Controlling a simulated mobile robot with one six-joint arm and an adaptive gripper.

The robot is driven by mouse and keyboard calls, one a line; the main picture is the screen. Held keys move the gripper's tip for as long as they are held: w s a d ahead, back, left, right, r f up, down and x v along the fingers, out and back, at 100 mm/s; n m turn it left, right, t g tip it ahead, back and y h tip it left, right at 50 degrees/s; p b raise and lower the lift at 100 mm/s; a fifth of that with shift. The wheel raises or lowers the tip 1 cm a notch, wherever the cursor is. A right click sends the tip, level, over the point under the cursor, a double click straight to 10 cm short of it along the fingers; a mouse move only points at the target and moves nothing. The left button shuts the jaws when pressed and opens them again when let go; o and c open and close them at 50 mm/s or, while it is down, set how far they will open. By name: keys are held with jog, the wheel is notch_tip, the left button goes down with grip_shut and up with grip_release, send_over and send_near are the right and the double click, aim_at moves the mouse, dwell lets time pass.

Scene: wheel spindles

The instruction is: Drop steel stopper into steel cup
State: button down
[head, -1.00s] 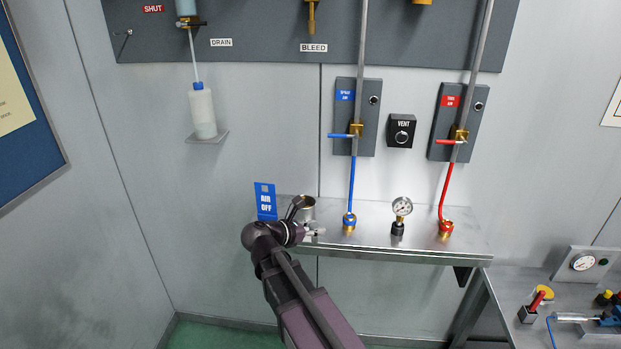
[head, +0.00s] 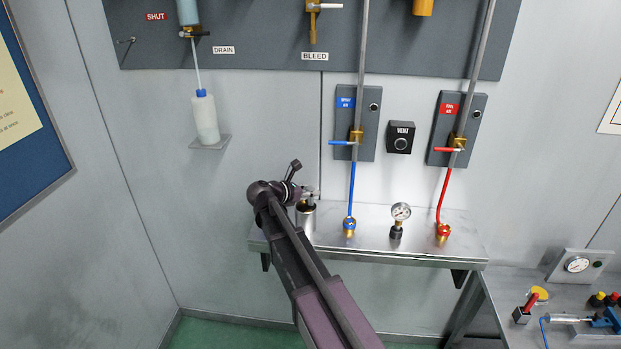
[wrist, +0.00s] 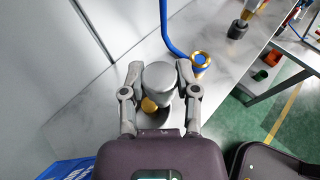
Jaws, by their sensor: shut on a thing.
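The steel cup (head: 304,228) stands on the left part of the wall shelf, partly behind my arm in the head view. My gripper (head: 311,197) is just above the cup's mouth. In the wrist view my gripper (wrist: 160,80) is shut on the steel stopper (wrist: 160,75), a grey cylinder between the two fingers. A gold-coloured part (wrist: 149,104) shows just below the stopper. A dark round opening below it looks like the cup (wrist: 156,118), mostly covered by the stopper and gripper. I cannot tell whether the stopper's lower end is inside the cup.
The steel shelf (head: 370,245) also carries a blue-hose brass fitting (head: 349,226), a pressure gauge (head: 400,213) and a red-hose fitting (head: 443,232). The blue hose rises close to the gripper's right. A lower bench (head: 570,335) stands at the right. A blue object (wrist: 65,170) is at lower left in the wrist view.

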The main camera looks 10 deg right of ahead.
aim_at(311, 199)
jog(key=shift+w+d+r, duration=0.15)
jog(key=shift+w+r, duration=0.05)
jog(key=shift+w, duration=0.35)
jog(key=shift+w+d+r, duration=0.15)
jog(key=shift+w+r, duration=0.05)
jog(key=shift+w, duration=0.35)
jog(key=shift+f, duration=0.15)
jog(key=shift+f+b, duration=2.85)
jog(key=shift+c, duration=1.3)
grip_release()
